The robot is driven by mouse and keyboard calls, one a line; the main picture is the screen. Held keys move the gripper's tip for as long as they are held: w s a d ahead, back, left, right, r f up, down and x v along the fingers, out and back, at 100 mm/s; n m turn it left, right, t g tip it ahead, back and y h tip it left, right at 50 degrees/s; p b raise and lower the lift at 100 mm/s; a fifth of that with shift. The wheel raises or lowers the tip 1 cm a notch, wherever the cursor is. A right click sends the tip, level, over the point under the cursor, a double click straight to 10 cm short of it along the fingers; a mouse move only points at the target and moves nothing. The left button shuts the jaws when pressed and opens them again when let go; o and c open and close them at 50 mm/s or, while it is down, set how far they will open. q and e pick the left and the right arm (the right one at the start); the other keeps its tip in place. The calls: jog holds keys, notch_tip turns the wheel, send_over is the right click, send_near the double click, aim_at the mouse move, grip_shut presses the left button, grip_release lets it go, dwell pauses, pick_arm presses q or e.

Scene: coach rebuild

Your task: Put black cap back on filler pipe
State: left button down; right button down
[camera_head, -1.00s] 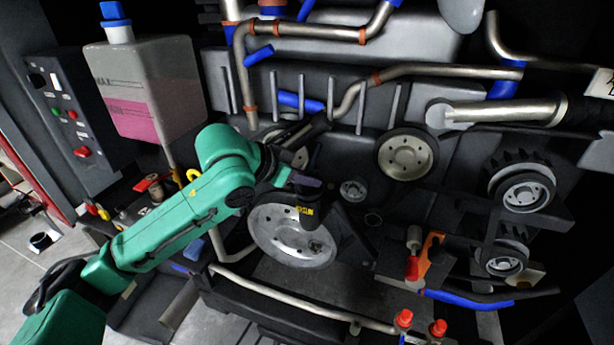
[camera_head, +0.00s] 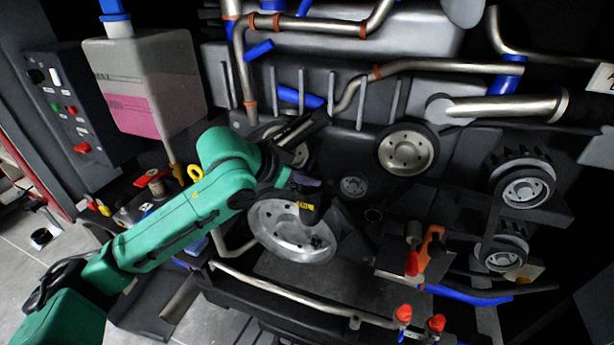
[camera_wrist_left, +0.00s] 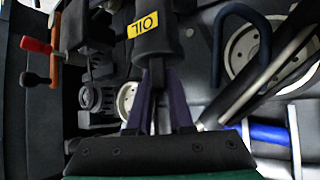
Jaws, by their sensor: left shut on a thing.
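The black cap (camera_head: 313,213) has a yellow OIL label. My left gripper (camera_head: 305,184) is shut on it and holds it in front of the large metal pulley. In the left wrist view the cap (camera_wrist_left: 153,28) sits between the tips of my purple fingers (camera_wrist_left: 158,75), with its label facing the camera. A small dark round opening (camera_head: 373,215) right of the cap looks like the filler pipe mouth, but it is too dark to be sure. The cap is apart from it. My right gripper is not in view.
The large pulley (camera_head: 285,235) is close beside the cap. An orange-handled part (camera_head: 431,246) and red-topped valves (camera_head: 404,313) stand at lower right. A tank of pink fluid (camera_head: 150,85) and a control box (camera_head: 70,110) are at left. Pipes cross the engine above.

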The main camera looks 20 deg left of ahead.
pick_arm(q)
jog(key=shift+f, duration=0.2)
jog(key=shift+c, duration=2)
grip_release()
jog(key=shift+s+f, duration=0.1)
jog(key=shift+p+v, duration=0.55)
jog(key=shift+v, duration=0.45)
jog(key=p+v, duration=0.1)
jog(key=v, duration=0.5)
